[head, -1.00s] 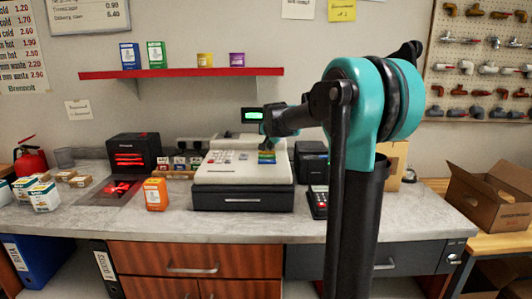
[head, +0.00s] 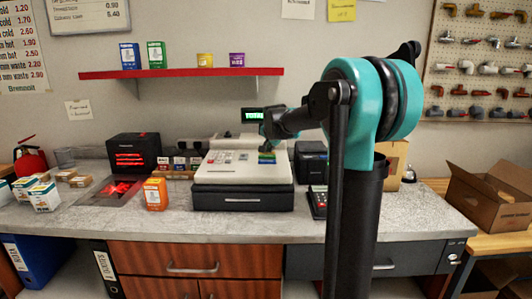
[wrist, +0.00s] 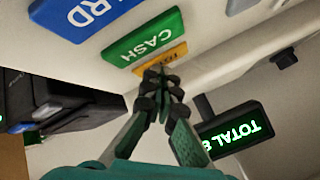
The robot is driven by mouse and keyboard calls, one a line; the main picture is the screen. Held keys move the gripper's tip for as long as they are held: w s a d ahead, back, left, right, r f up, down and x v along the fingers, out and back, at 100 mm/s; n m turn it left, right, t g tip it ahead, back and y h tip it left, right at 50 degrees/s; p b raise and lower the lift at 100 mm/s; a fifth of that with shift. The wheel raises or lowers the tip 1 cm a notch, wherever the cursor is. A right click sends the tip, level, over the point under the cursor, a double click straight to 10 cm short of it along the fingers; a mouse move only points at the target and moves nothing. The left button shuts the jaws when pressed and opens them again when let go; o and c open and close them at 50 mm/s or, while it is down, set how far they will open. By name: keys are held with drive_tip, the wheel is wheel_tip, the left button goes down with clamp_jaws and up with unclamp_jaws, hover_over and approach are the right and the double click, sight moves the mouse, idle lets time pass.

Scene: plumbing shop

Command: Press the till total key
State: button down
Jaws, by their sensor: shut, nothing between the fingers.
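The till (head: 243,173) stands on the counter, a cream top over a dark drawer. In the wrist view the yellow key (wrist: 177,51) lies beside the green CASH key (wrist: 144,38) and a blue key (wrist: 85,15). My gripper (wrist: 164,76) is shut and empty, its fingertips at the yellow key, appearing to touch it and hiding part of its lettering. The till display (wrist: 232,133) shows green text starting with TOTAL. It also shows text in the head view (head: 252,115). In the head view my gripper (head: 267,148) points down at the till's right side.
A card terminal (head: 319,202) lies right of the till, with a dark box (head: 311,162) behind it. An orange box (head: 155,194) stands to the left. A red shelf (head: 180,73) runs above the counter. Clear counter lies in front of the till.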

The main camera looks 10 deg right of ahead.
sight(270, 154)
drive_tip(key=shift+r, duration=0.4)
drive_tip(key=shift+r, duration=3)
